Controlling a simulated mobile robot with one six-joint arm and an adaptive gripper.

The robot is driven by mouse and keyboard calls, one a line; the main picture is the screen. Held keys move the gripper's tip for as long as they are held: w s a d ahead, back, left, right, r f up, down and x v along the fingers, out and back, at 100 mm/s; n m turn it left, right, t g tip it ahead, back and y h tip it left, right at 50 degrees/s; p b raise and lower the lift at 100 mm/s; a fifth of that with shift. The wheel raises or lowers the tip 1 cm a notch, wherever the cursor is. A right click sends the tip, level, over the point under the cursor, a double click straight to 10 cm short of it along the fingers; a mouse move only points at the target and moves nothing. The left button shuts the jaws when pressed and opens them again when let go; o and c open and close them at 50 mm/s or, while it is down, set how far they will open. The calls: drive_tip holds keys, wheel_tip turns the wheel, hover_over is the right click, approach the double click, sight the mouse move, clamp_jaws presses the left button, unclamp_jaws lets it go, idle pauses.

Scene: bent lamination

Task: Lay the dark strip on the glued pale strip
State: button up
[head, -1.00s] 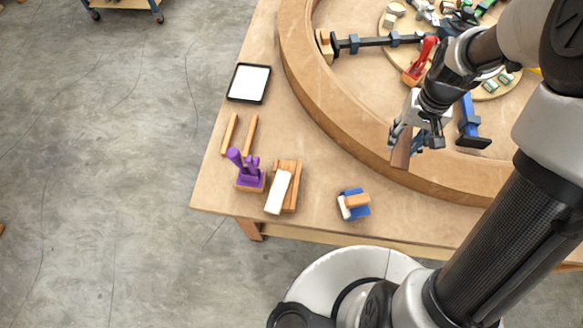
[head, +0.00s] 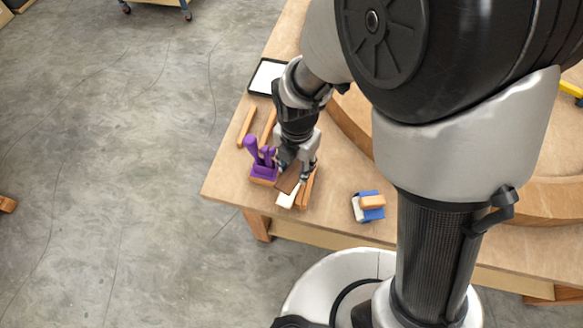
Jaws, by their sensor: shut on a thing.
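My gripper (head: 296,165) is shut on the dark strip (head: 288,180), a short brown piece that points down and to the left from the jaws. The pale strip (head: 286,200) is whitish on top and lies on a wooden holder (head: 307,192) near the front left of the table. The dark strip is over the upper part of the pale strip in the head view and hides it there. I cannot tell whether the two touch. The glue itself is too small to make out, apart from the white top.
A purple clamp-like tool (head: 262,165) stands close to the left of the gripper. A blue block with a wooden handle (head: 369,205) lies to the right. Wooden sticks (head: 246,127) and a white-faced tablet (head: 267,76) lie behind. A large curved wooden form (head: 352,122) is partly hidden by my arm.

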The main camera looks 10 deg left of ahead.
sight(292, 180)
drive_tip(key=shift+s+a+f+n, duration=0.3)
drive_tip(key=shift+s+a+n, duration=0.2)
drive_tip(key=shift+n, duration=0.6)
drive_tip(key=shift+f+b, duration=2.65)
drive_tip(key=shift+f, duration=0.5)
drive_tip(key=shift+w+f, duration=0.1)
drive_tip(key=shift+f, duration=0.1)
drive_tip(key=o, duration=1.1)
drive_tip(key=shift+o, duration=0.2)
drive_tip(key=o, duration=0.4)
drive_tip(key=shift+o, duration=0.2)
drive_tip(key=shift+r, duration=0.1)
